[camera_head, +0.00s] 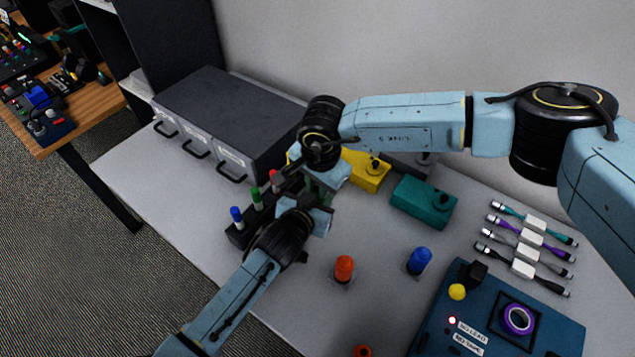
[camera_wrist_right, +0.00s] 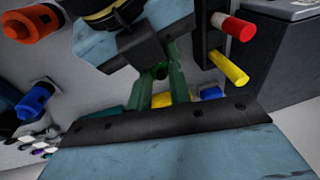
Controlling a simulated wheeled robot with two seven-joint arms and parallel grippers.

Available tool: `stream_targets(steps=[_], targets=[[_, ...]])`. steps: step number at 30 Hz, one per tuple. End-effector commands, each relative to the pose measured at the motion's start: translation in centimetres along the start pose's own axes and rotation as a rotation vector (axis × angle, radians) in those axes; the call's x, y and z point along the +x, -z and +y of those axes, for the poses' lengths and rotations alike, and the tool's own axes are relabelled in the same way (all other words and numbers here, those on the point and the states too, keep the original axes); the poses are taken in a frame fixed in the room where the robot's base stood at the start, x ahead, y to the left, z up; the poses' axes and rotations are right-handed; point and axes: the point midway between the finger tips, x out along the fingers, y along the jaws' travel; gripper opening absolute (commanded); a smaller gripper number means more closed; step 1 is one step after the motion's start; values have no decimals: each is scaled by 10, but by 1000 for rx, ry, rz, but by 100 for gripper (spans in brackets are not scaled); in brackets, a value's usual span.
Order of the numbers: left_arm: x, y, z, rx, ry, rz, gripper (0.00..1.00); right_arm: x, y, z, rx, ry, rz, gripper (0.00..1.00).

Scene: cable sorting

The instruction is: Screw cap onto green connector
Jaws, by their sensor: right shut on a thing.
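My right gripper (camera_head: 325,183) comes in from the upper right and points down beside the rack. It is shut on a dark green part, which shows in the right wrist view as the green connector (camera_wrist_right: 178,86). My left gripper (camera_head: 308,207) comes in from the lower left and meets the right one. In the right wrist view its black jaw (camera_wrist_right: 130,48) lies against the green parts. The jaws hide most of the connector and cap, so I cannot tell where one ends and the other starts, or whether the left jaws are shut.
A black rack (camera_head: 238,236) with blue, green and red pegs stands left of the grippers, before a grey drawer unit (camera_head: 235,110). Yellow (camera_head: 366,170) and teal boxes (camera_head: 424,202) lie behind. Orange (camera_head: 344,268) and blue connectors (camera_head: 419,261) stand in front. A blue test station (camera_head: 440,330) is at lower right.

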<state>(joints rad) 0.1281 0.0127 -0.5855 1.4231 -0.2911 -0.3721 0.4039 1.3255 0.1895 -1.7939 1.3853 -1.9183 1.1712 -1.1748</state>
Motion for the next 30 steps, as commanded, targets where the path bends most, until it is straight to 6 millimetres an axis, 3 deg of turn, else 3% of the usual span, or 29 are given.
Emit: stream_targets(steps=[7, 8, 12, 23, 30], targets=[[0, 0, -1, -2, 1, -1, 0, 0, 1, 0, 4, -1, 2, 0], [0, 0, -1, -2, 1, -1, 0, 0, 1, 0, 4, -1, 2, 22], [0, 0, -1, -1, 1, -1, 0, 0, 1, 0, 3, -1, 2, 41], [0, 0, -1, 0, 1, -1, 0, -4, 1, -1, 1, 1, 1, 42], [0, 0, 0, 0, 1, -1, 0, -32, 4, -5, 1, 3, 1, 42]])
